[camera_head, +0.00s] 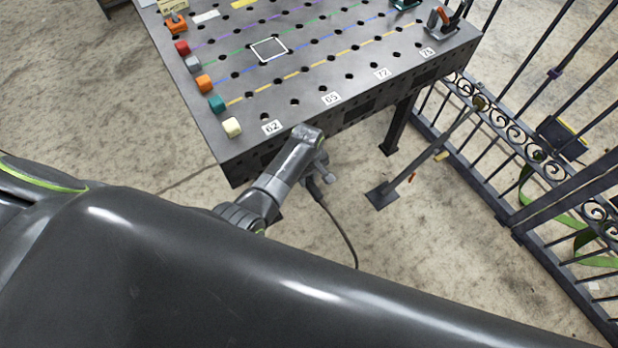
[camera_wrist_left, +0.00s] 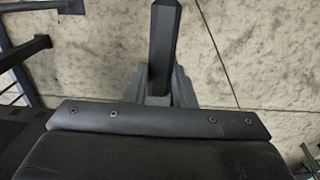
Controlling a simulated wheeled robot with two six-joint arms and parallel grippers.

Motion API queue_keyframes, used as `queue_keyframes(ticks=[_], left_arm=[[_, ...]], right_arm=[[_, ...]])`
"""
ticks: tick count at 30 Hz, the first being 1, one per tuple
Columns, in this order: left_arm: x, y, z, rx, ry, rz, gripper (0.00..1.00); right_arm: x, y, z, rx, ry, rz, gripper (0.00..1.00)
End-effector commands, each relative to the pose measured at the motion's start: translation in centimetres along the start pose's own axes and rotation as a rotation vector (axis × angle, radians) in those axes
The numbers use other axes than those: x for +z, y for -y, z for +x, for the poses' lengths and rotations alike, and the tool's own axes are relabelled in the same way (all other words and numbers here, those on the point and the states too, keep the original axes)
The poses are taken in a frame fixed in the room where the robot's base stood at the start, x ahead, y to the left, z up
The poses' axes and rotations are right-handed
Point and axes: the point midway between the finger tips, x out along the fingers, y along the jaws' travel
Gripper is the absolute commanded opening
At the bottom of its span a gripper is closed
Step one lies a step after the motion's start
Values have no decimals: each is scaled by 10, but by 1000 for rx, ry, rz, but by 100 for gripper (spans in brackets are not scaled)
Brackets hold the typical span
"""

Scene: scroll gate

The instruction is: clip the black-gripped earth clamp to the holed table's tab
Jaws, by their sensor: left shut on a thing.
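The holed table (camera_head: 300,80) is a dark steel plate with rows of holes and coloured lines. My left gripper (camera_head: 318,168) is just off its front edge, below the labels. In the left wrist view the gripper (camera_wrist_left: 163,92) is shut around a dark, faceted bar, which looks like the black grip of the earth clamp (camera_wrist_left: 164,42). The clamp's jaws cannot be made out. A black cable (camera_head: 345,235) hangs from beside the gripper toward the floor. The table's tab cannot be made out and may be behind my wrist. My right gripper is out of view.
Coloured blocks (camera_head: 204,83) line the table's left edge. An orange-based tool (camera_head: 176,24) and an orange-handled clamp (camera_head: 437,20) stand on top. Concrete before the table is mostly clear.

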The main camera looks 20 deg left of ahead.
Motion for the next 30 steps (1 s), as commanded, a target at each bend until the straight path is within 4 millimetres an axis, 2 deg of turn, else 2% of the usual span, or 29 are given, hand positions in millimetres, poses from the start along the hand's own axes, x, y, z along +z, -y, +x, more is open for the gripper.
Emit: queue_keyframes(ticks=[30], left_arm=[[-3,-1,-1,1,-1,0,0]], right_arm=[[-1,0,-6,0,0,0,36]])
